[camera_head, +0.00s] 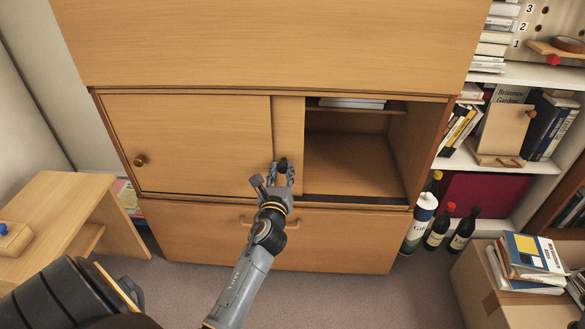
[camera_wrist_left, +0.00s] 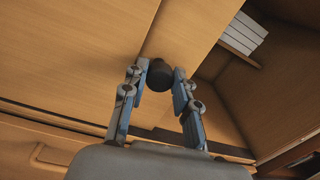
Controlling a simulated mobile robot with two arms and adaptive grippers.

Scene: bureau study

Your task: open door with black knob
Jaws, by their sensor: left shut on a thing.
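The wooden cabinet has a sliding door with a black knob (camera_head: 283,162). That door (camera_head: 289,125) shows as a narrow strip beside the front door with a brown knob (camera_head: 140,161), which covers the left part. The right part of the compartment (camera_head: 350,165) stands open. My left gripper (camera_head: 281,173) is at the black knob, its fingers closed around it. In the left wrist view the black knob (camera_wrist_left: 160,74) sits between the two fingertips. My right gripper is not in view.
A drop-down or drawer front with a handle (camera_head: 270,222) lies below. Bottles (camera_head: 438,228) stand on the floor to the right, near a cardboard box with books (camera_head: 525,265). A small wooden table (camera_head: 65,215) stands at left. White shelves hold books at right.

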